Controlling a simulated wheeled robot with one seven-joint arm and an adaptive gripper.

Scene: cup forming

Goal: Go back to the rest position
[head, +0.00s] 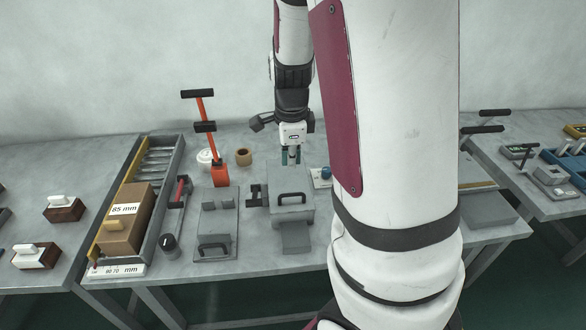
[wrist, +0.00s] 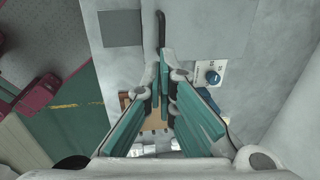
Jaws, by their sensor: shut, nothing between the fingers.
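My gripper (head: 292,157) hangs from my arm above the middle table, over the back part of a grey box-shaped fixture (head: 287,212) with a dark handle. Its fingers point down and are shut with nothing between them. In the wrist view the teal finger pads of my gripper (wrist: 167,85) come together at their tips, just below the dark handle bar of the grey fixture (wrist: 210,25). My large white arm link hides the right part of the table in the head view.
A cardboard box (head: 125,228) marked 85 mm sits on a roller tray (head: 173,160) at left. An orange lever press (head: 220,172), a tape roll (head: 243,157), a grey fixture (head: 216,225) and a blue knob (head: 326,173) stand nearby. Side tables hold more tools.

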